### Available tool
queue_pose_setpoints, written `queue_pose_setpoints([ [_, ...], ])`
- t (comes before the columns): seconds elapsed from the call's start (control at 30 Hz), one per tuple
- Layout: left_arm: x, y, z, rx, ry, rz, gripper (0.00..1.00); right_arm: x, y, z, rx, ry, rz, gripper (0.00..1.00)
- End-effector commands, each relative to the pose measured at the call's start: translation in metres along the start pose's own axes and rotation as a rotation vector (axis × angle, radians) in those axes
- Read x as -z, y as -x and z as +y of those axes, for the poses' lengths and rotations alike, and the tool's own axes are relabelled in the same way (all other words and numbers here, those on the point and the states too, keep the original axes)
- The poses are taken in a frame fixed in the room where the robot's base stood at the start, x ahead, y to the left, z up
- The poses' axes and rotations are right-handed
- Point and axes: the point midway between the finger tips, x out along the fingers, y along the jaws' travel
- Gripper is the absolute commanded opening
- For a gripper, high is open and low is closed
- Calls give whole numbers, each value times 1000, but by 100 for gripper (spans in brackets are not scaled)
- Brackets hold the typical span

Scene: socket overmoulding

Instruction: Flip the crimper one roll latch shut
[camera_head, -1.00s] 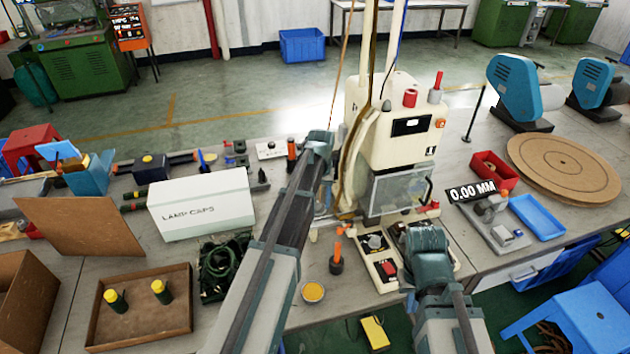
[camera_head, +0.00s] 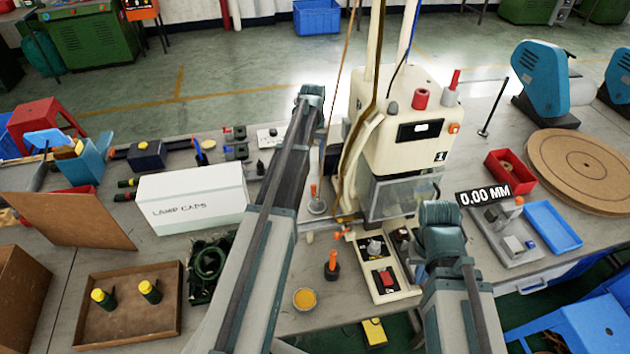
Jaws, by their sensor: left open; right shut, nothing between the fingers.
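A cream machine (camera_head: 408,148) marked "1", apparently crimper one, stands upright at the middle of the bench. It has a clear guard (camera_head: 392,199) at its lower front and a red knob (camera_head: 420,98) on top. I cannot make out the roll latch for certain. My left gripper (camera_head: 311,93) is open at the end of the arm stretched past the machine's left side, apart from it in the picture. My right gripper (camera_head: 441,214) is shut and empty, low at the machine's front right. The wrists mostly hide both sets of fingers.
A control box (camera_head: 384,283) with a red switch stands before the machine. A white "LAMP CAPS" box (camera_head: 193,199) and brown tray (camera_head: 130,334) are left. A gauge (camera_head: 514,240), blue tray (camera_head: 552,228) and red bin (camera_head: 510,172) are right. An orange-handled tool (camera_head: 332,264) stands in front.

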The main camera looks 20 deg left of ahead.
Motion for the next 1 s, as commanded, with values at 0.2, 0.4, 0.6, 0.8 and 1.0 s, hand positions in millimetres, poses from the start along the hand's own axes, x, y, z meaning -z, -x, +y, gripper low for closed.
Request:
queue_pose_setpoints([
  [0.2, 0, -11, 0, 0, 0, 0, 56, 1, -11, -1, 0, 0, 0, 0],
  [0.4, 0, -32, 0, 0, 0, 0, 56, 2, -32, -3, 0, -1, 0, 0],
  [0.6, 0, -60, 0, 0, 0, 0, 56, 4, -60, -6, 0, -1, 0, 0],
  [0.8, 0, -88, 0, 0, 0, 0, 56, 5, -87, -8, 0, -1, 0, 0],
  [1.0, 0, -116, 0, 0, 0, 0, 56, 7, -115, -11, 0, -1, 0, 0],
])
